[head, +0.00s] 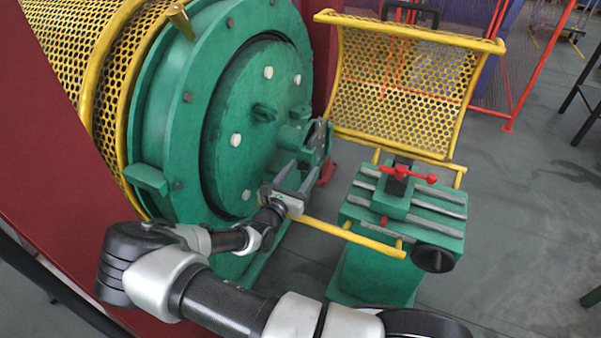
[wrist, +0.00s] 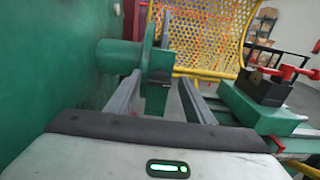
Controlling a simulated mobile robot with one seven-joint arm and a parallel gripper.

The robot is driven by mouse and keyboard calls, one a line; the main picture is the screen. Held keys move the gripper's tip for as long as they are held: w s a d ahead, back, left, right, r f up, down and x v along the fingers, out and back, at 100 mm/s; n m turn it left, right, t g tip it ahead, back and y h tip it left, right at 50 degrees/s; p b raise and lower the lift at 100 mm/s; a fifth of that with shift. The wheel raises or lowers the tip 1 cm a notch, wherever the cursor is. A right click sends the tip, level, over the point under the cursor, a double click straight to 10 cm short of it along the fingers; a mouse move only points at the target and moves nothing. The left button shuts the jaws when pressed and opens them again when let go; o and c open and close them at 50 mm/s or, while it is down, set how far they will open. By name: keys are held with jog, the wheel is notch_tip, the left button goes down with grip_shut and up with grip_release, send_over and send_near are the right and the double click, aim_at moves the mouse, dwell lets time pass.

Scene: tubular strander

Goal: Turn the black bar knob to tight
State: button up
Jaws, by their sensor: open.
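The big green disc (head: 255,125) of the machine carries a short green hub (head: 295,133) on its right side. A dark piece (head: 319,138) sits at the end of this hub; I cannot tell for sure that it is the black bar knob. My gripper (head: 298,176) is open and empty just below and in front of the hub. In the wrist view a green cylinder with an upright flange (wrist: 150,60) stands beyond my gripper (wrist: 161,82), between and above the fingertips. A dark part shows below the flange. I cannot make out any tight mark.
A green stand (head: 365,205) at right carries metal rails, a red T-handle (head: 408,174) and a round black handwheel (head: 433,259). A yellow mesh guard (head: 400,88) stands open behind it. A yellow rail (head: 350,236) runs right of my gripper.

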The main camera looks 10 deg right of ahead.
jog(key=c, duration=1)
jog(key=shift+c, duration=0.2)
jog(key=shift+r+n+p, duration=0.1)
jog(key=shift+n+p, duration=1.2)
jog(key=shift+n, duration=0.2)
jog(key=n+p, duration=0.2)
jog(key=n, duration=0.3)
jog(key=shift+n, duration=0.3)
jog(key=n, duration=0.4)
jog(key=shift+p, duration=0.35)
jog(key=n, duration=0.5)
jog(key=shift+f, duration=0.2)
jog(key=shift+n, duration=0.3)
